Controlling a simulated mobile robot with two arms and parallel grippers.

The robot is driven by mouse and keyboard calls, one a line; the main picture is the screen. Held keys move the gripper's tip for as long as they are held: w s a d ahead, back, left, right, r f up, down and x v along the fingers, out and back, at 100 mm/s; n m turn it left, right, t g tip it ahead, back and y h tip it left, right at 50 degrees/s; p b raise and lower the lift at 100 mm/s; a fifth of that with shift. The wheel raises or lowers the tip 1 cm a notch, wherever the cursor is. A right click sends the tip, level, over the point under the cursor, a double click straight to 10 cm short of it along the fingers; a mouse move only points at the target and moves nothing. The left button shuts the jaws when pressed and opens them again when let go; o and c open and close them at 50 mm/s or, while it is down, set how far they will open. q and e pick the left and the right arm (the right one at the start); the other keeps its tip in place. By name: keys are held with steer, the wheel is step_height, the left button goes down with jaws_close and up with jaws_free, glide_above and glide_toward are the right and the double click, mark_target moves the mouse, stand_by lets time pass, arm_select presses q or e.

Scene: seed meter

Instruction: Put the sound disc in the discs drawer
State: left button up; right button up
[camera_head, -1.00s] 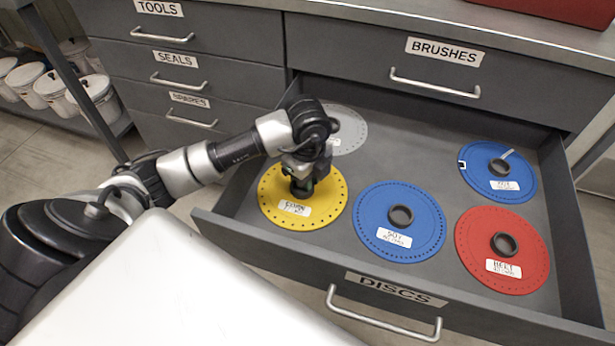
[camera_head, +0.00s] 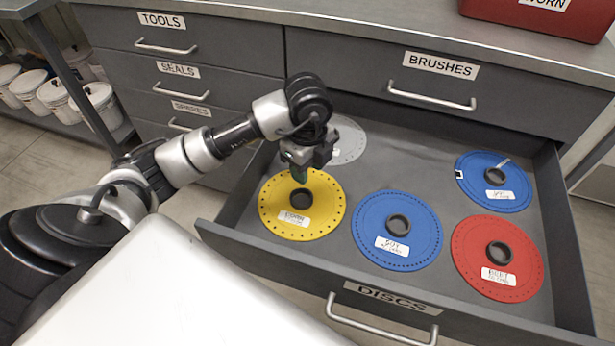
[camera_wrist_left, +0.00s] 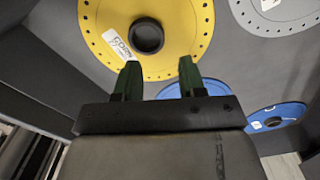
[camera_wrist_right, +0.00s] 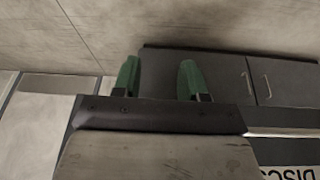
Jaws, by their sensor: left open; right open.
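The open discs drawer (camera_head: 452,309) holds several discs. The yellow disc (camera_head: 325,203) lies flat at the drawer's left front, its black hub uncovered. A blue disc (camera_head: 375,248) lies in the front middle and a red disc (camera_head: 470,240) at the right. Another blue disc (camera_head: 475,165), with a pale strip and a small white mark at its edge, lies at the back right. A grey disc (camera_head: 350,140) at the back left is partly hidden by my arm. My left gripper (camera_head: 300,175) is open and empty above the yellow disc, also seen in the left wrist view (camera_wrist_left: 157,75). My right gripper (camera_wrist_right: 160,80) is open and empty, outside the head view.
Shut drawers for tools (camera_head: 160,37), seals and spares are at the left, and the shut brushes drawer (camera_head: 520,85) is above. A red bin (camera_head: 540,18) stands on the counter. White buckets (camera_head: 55,98) stand on a low shelf at the left.

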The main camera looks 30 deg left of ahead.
arm_select(q)
steer(key=shift+r+p, duration=0.45)
steer(key=shift+r, duration=1.95)
arm_select(e)
steer(key=shift+x, duration=0.9)
steer(key=shift+w+a, duration=0.1)
steer(key=shift+w, duration=0.05)
